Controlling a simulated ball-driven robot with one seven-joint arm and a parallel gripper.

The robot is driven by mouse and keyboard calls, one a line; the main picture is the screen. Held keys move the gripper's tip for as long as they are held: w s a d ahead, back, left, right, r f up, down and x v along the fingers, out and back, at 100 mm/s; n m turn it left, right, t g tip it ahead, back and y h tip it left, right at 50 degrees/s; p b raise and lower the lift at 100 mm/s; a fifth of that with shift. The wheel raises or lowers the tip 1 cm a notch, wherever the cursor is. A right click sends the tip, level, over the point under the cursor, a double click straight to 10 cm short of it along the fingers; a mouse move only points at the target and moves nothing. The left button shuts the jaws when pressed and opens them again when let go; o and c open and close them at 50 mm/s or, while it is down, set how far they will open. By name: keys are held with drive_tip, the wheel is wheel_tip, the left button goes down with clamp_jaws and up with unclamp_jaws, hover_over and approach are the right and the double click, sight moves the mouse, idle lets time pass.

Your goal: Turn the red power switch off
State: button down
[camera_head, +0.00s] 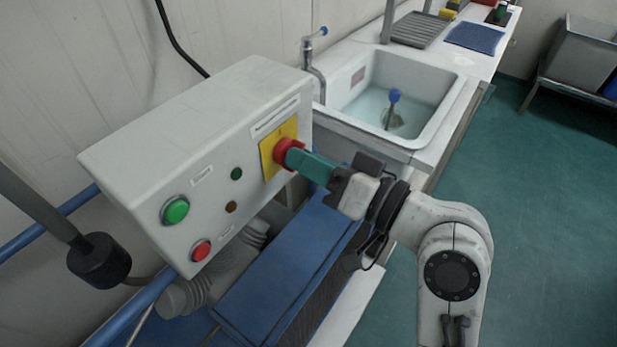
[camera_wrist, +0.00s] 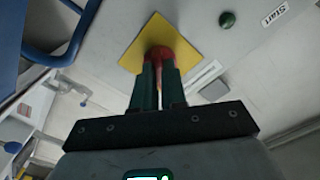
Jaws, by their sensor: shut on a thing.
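The red power switch (camera_head: 283,152) sits on a yellow square plate (camera_head: 268,164) on the front of a grey control box (camera_head: 215,130). My gripper (camera_head: 300,160) reaches it from the right, with its green fingers closed on the switch. In the wrist view my two fingers (camera_wrist: 158,80) lie on either side of the red switch (camera_wrist: 158,55), in front of the yellow plate (camera_wrist: 145,38). The fingers hide part of the switch, and I cannot tell its turn position.
A green button (camera_head: 175,210), a red button (camera_head: 201,250) and two small lamps are on the same box face. A blue machine (camera_head: 270,280) stands below. A sink (camera_head: 400,100) with a tap is behind. Green floor is free to the right.

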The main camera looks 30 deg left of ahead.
drive_tip(key=n+b, duration=0.7)
drive_tip(key=b, duration=0.1)
drive_tip(key=shift+f, duration=0.2)
drive_tip(key=shift+n+b, duration=0.35)
drive_tip(key=shift+n, duration=0.05)
drive_tip(key=c, duration=1.2)
unclamp_jaws()
drive_tip(key=shift+r, duration=0.15)
drive_tip(key=d, duration=0.3)
drive_tip(key=s+d, duration=0.1)
drive_tip(key=d, duration=0.6)
drive_tip(key=shift+s+d, duration=0.2)
drive_tip(key=shift+d, duration=0.15)
